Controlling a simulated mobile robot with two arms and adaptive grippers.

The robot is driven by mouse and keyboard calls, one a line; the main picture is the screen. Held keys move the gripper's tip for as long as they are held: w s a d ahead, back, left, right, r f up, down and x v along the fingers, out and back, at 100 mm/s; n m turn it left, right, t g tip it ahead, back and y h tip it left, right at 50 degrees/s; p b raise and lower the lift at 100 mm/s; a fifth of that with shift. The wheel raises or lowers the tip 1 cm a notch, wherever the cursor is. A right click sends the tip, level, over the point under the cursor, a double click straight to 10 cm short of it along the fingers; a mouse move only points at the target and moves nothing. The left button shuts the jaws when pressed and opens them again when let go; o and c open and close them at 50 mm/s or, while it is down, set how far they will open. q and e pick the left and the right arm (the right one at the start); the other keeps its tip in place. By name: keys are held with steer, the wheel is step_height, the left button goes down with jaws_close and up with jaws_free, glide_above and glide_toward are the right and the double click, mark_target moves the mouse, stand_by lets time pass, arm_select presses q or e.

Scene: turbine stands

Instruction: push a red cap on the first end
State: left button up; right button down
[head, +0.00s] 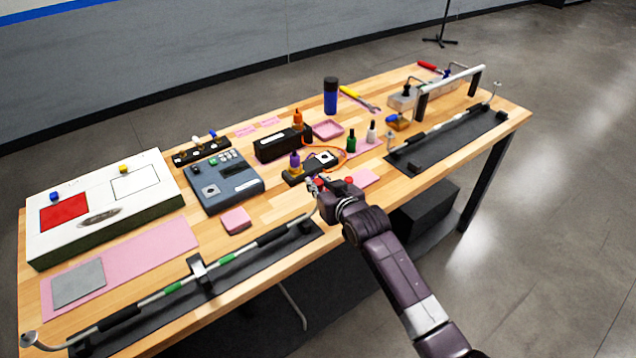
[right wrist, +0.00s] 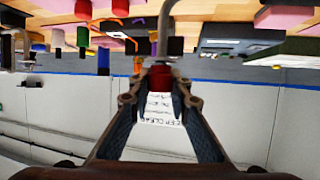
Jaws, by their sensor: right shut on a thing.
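My right gripper (head: 318,187) is over the table's front edge, by the right end of the front rod assembly (head: 232,257). In the right wrist view its fingers (right wrist: 160,88) are shut on a small red cap (right wrist: 160,77). A bent grey rod end (right wrist: 165,22) shows right by the cap in that view. I cannot tell whether the cap touches it. The rod lies on a black mat (head: 150,309) in a black clamp, with green bands, and its other end is a rounded metal fitting (head: 28,340). My left gripper is not in view.
A second rod (head: 440,128) lies on a black mat at the right, near a white-topped handle frame (head: 450,88). A grey device (head: 224,184), a white panel box (head: 105,205), small bottles and pink pads fill the middle and left. Open floor lies in front.

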steer(key=shift+s+f, duration=0.25)
steer(key=shift+f, duration=0.4)
steer(key=c, duration=1.9)
jaws_free()
steer(key=shift+o, duration=0.9)
steer(key=shift+w, duration=0.2)
steer(key=shift+o, duration=0.9)
steer(key=shift+r, duration=0.25)
